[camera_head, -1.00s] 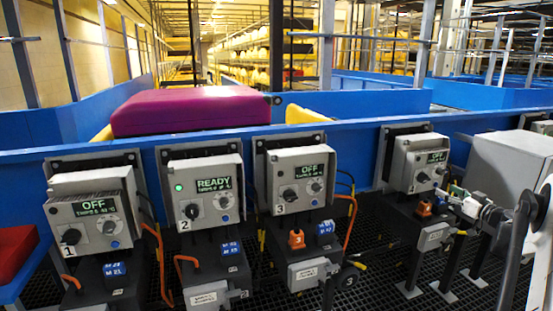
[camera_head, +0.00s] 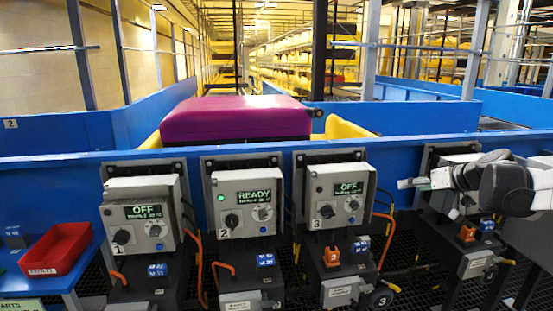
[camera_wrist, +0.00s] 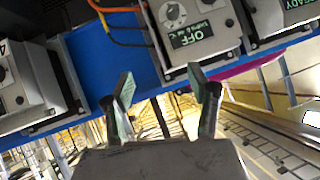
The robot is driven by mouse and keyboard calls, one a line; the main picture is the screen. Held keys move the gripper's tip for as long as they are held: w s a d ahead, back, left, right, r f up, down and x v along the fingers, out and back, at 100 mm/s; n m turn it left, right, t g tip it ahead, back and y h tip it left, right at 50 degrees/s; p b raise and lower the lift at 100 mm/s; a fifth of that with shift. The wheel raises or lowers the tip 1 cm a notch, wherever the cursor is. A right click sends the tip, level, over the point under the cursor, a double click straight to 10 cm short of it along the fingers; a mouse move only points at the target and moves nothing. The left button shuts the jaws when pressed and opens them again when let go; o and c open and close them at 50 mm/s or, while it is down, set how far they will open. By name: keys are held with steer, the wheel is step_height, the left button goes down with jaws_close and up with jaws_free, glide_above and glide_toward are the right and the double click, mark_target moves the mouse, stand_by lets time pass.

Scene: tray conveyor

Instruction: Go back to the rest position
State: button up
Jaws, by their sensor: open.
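My gripper (camera_head: 412,183) is at the right in the head view, pointing left in front of the fourth control box (camera_head: 462,172). In the wrist view its two fingers (camera_wrist: 167,92) are spread apart with nothing between them. The wrist view looks tilted across the blue wall and the control boxes, with a box reading OFF (camera_wrist: 197,32) above the fingers. My gripper appears apart from the boxes. Part of the fourth box is hidden behind my arm.
Boxes 1 (camera_head: 142,211), 2 (camera_head: 243,203) and 3 (camera_head: 341,196) line the blue wall; box 2 reads READY with a green light. A purple block (camera_head: 236,118) lies behind the wall. A red bin (camera_head: 57,250) stands at lower left. Space before boxes 1 to 3 is clear.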

steer(key=s+a+r+g+h+p, duration=0.2)
steer(key=s+a+g+p, duration=0.1)
steer(key=s+a, duration=1.3)
steer(key=s+a+f+h+p, duration=0.1)
steer(key=s+a+f, duration=0.1)
steer(key=s, duration=0.8)
steer(key=s+a+f+m+h+p, duration=0.1)
steer(key=s+a+f, duration=0.1)
steer(key=s, duration=0.8)
steer(key=shift+f+m+g, duration=0.15)
steer(key=shift+m+g, duration=0.15)
